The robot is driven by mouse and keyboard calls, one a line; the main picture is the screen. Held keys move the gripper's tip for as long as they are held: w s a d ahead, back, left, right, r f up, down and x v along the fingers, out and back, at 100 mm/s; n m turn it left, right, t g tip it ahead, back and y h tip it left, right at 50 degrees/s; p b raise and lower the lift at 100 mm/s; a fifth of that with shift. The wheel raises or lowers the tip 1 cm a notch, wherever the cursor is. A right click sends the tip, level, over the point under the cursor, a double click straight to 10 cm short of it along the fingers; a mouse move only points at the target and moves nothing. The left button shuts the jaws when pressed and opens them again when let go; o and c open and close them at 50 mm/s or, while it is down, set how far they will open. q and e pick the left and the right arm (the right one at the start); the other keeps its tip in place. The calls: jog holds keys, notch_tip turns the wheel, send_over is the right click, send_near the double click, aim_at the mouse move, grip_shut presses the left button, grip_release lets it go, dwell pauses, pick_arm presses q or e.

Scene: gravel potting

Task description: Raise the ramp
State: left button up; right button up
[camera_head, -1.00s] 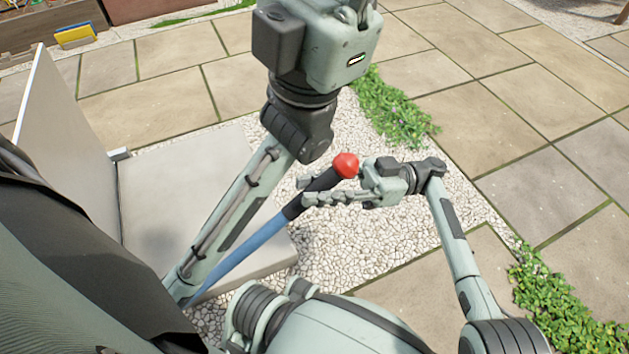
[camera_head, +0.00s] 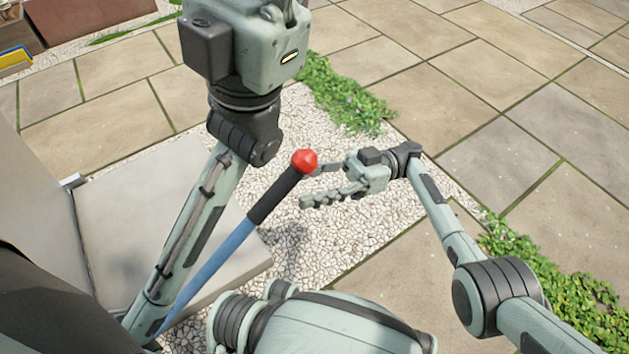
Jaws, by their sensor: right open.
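A blue lever (camera_head: 225,252) with a black grip (camera_head: 274,194) and a red knob (camera_head: 304,161) slants up from the lower left. My right gripper (camera_head: 309,187) is open and empty just right of the black grip, its fingers pointing left at it. Its upper fingertip is close to the red knob; I cannot tell whether they touch. A flat grey slab (camera_head: 120,225) and a raised grey panel (camera_head: 42,195) stand on the left; I cannot tell which is the ramp. My left arm passes in front of the slab, and its gripper fingers are out of view.
White gravel (camera_head: 335,235) lies under the lever. Stone paving (camera_head: 560,190) spreads behind and to the right. Green plants grow at the back (camera_head: 345,95) and at the right (camera_head: 545,270). A yellow and blue item (camera_head: 15,60) is at the far left edge.

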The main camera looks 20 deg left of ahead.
jog(key=shift+v, duration=1.4)
